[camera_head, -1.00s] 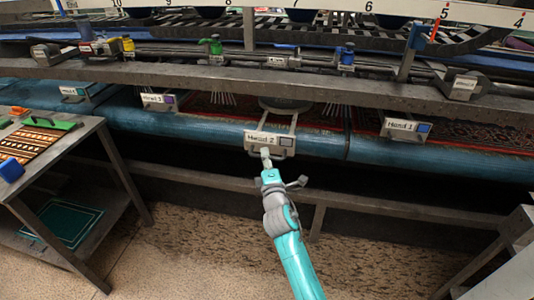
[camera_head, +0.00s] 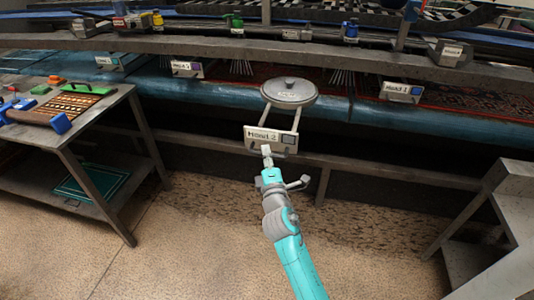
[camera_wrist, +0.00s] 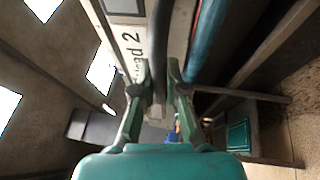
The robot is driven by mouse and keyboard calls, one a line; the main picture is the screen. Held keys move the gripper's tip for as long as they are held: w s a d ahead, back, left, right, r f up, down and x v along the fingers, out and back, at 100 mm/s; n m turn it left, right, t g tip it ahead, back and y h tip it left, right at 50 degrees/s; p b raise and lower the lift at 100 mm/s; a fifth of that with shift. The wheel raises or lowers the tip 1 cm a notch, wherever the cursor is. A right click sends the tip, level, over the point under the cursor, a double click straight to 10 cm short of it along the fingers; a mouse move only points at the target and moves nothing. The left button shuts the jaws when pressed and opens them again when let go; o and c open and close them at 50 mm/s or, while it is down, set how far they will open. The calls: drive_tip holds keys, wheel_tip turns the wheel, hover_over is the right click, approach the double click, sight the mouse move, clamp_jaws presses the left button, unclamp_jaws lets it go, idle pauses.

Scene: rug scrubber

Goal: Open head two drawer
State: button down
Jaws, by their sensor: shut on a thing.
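The head two drawer shows its front plate labelled "Head 2" (camera_head: 263,136) in the head view, drawn out from the machine on two rails. My gripper (camera_head: 267,152) is at the lower edge of the plate. In the wrist view my gripper (camera_wrist: 157,95) has its two fingers closed around the dark bar handle (camera_wrist: 157,45), with the label plate (camera_wrist: 128,40) beside it. The far part of the rails is partly hidden by the disc.
Other labelled plates, Head 1 (camera_head: 402,92) at right and Head 3 (camera_head: 187,68) at left, stay at the machine. A metal table (camera_head: 100,118) with a small rug stands at left. A grey stepped frame (camera_head: 505,190) stands at right. The floor between is clear.

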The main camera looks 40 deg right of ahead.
drive_tip(key=shift+s+a+f, duration=0.1)
drive_tip(key=shift+s+a, duration=0.05)
drive_tip(key=shift+a, duration=0.05)
drive_tip(key=c, duration=1.2)
unclamp_jaws()
drive_tip(key=v, duration=1.2)
